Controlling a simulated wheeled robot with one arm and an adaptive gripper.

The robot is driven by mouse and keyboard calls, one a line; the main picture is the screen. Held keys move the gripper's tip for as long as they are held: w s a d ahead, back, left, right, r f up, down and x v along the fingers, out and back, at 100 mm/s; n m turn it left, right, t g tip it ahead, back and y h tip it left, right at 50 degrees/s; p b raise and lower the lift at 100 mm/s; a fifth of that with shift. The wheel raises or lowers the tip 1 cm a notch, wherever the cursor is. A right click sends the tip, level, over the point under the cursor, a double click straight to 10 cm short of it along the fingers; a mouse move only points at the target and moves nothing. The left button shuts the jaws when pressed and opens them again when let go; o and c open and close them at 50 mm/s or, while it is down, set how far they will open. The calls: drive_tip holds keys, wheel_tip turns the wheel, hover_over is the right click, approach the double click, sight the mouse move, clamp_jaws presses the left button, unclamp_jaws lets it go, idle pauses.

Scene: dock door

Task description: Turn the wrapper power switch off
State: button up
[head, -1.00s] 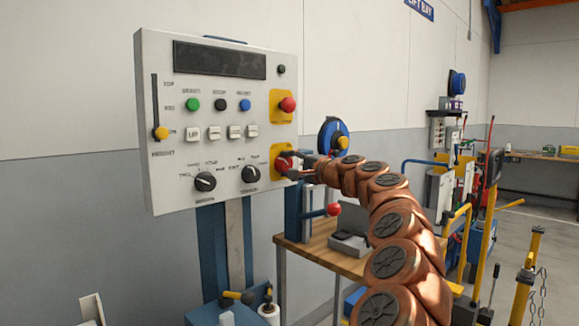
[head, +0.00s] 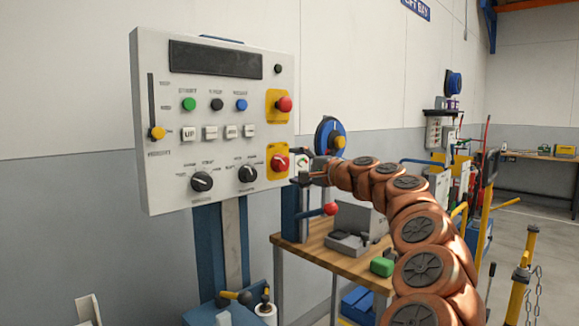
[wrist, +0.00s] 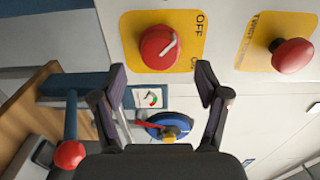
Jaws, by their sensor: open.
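The wrapper power switch (head: 279,162) is a red rotary knob on a yellow plate, low on the right side of the control panel (head: 150,190). The wrist view shows the knob (wrist: 158,46) near the top, with a white pointer mark slanting up and right, closer to the printed OFF than to the other label, which is partly hidden by a finger. My gripper (wrist: 161,78) is open and empty, its fingers spread below the knob in that view. In the head view my gripper (head: 304,172) is just right of the switch, apart from it.
A red mushroom button (head: 285,104) on a yellow plate sits above the switch; two black dials (head: 247,174) lie to its left. A workbench (head: 345,262) with a red-knobbed lever (head: 331,209) stands below my arm, and a blue reel (head: 330,135) is behind.

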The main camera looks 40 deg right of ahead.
drive_tip(key=s, duration=0.7)
drive_tip(key=shift+s, duration=0.4)
